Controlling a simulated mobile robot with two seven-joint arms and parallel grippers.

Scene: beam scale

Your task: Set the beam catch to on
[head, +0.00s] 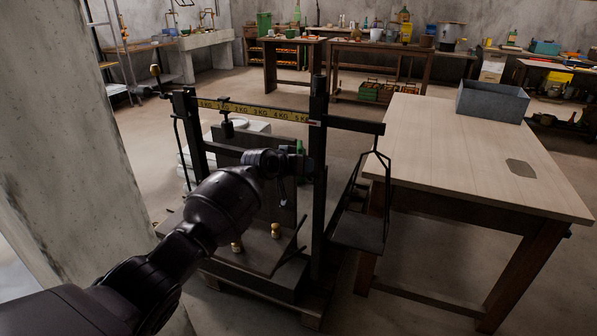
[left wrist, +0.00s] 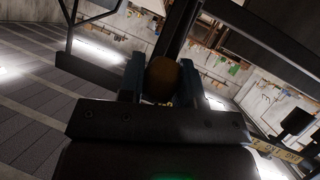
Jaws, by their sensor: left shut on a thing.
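The beam scale stands left of the table, with its yellow-marked beam (head: 250,110) running between two dark posts. My left arm reaches in to the right post (head: 318,190). My left gripper (head: 300,163) is beside that post, below the beam, where a small green part (head: 300,147) shows. In the left wrist view, my left gripper (left wrist: 160,82) is shut on a rounded brown knob (left wrist: 163,76), which seems to belong to the beam catch. The rest of the catch is hidden by the gripper, so its setting cannot be told. My right gripper is not in view.
Two small brass weights (head: 275,230) stand on the scale's platform (head: 262,250). A dark hanging pan (head: 358,232) is right of the post, close to the wooden table (head: 470,150). A grey metal bin (head: 492,101) sits on the table. A concrete pillar (head: 60,130) is at left.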

